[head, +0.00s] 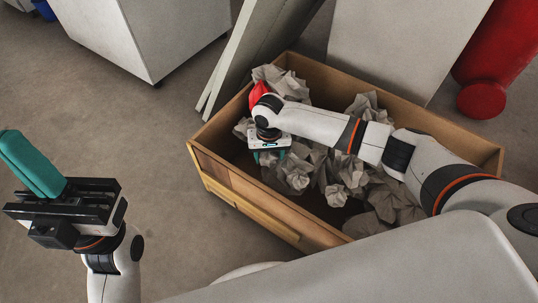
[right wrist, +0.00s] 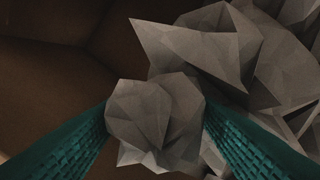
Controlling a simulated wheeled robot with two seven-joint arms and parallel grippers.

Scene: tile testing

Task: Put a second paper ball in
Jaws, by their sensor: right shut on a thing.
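A wooden box (head: 228,179) holds several crumpled grey paper balls (head: 337,195). My right arm reaches over its left part, and the teal fingers of my right gripper (head: 266,157) point down inside. In the right wrist view, the right gripper (right wrist: 155,130) is shut on a paper ball (right wrist: 150,115), with one finger on each side. Other paper balls (right wrist: 205,50) lie right behind it. In the head view the held ball is mostly hidden by the gripper. My left gripper (head: 25,160) is outside the box at the left, its teal fingers together and empty.
Grey panels (head: 255,45) lean behind the box's left end, and another pale panel (head: 395,45) stands behind it. A red cylinder (head: 500,60) stands at the upper right. A pale cabinet (head: 140,35) is at the upper left. The floor left of the box is clear.

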